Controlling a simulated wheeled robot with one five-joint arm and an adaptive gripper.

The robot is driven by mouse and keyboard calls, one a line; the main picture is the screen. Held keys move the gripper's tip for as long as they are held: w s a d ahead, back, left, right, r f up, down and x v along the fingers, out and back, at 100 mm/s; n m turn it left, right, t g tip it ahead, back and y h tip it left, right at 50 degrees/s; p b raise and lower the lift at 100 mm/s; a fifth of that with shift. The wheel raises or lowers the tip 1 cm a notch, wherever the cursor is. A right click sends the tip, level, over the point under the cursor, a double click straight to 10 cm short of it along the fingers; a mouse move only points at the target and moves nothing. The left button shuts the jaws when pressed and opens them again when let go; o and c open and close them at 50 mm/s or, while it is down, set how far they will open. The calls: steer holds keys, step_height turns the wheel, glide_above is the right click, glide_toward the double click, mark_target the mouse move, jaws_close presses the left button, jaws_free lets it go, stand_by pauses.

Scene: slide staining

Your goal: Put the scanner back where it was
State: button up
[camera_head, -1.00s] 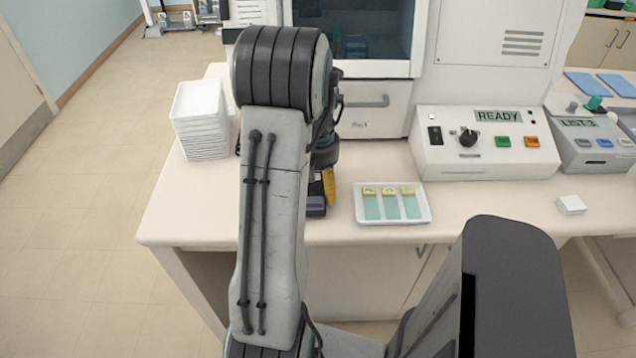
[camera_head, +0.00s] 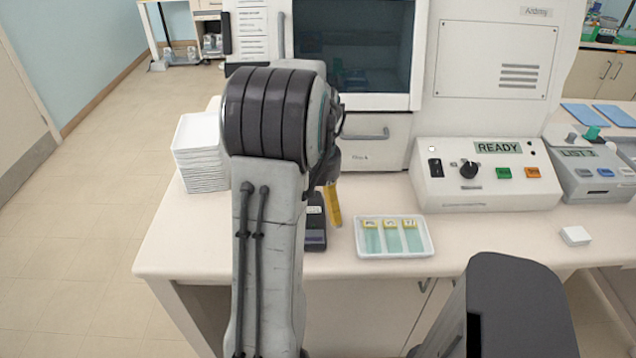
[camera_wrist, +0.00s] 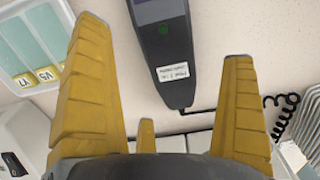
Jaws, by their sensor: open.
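The scanner (camera_wrist: 165,50) is a dark grey handheld device with a green button and a white label, lying on the bench in the wrist view. A black cord runs from its narrow end to a coil at the right. In the head view a dark body (camera_head: 315,228), apparently the scanner, shows beside my arm, partly hidden by it. My gripper (camera_wrist: 160,40) is open, its yellow fingers spread on either side of the scanner with gaps visible. One yellow finger (camera_head: 333,205) shows in the head view beside the scanner. Whether the scanner sits in a holder cannot be told.
A white tray of slides (camera_head: 428,240) lies right of the scanner. A stack of white trays (camera_head: 200,160) stands at the left. A control box reading READY (camera_head: 487,185) and a large machine (camera_head: 370,105) stand behind.

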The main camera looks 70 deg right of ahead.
mark_target(318, 215)
step_height(318, 215, up, 8)
steer(key=f+b, duration=0.1)
steer(key=b, duration=0.1)
steer(key=w+a+r+n+t+h, duration=0.1)
steer(key=w+a+n, duration=0.5)
steer(key=w+a, duration=1)
steer(key=s+a+f+n+t, duration=0.1)
steer(key=a+n, duration=0.1)
steer(key=a, duration=0.5)
steer(key=s+a+f+n, duration=0.1)
steer(key=a+f+n, duration=0.1)
steer(key=a, duration=0.5)
steer(key=s+a+f+n+t+y, duration=0.1)
steer(key=a+n, duration=0.3)
steer(key=a, duration=0.4)
steer(key=shift+s+f+t, duration=0.3)
steer(key=shift+s, duration=0.05)
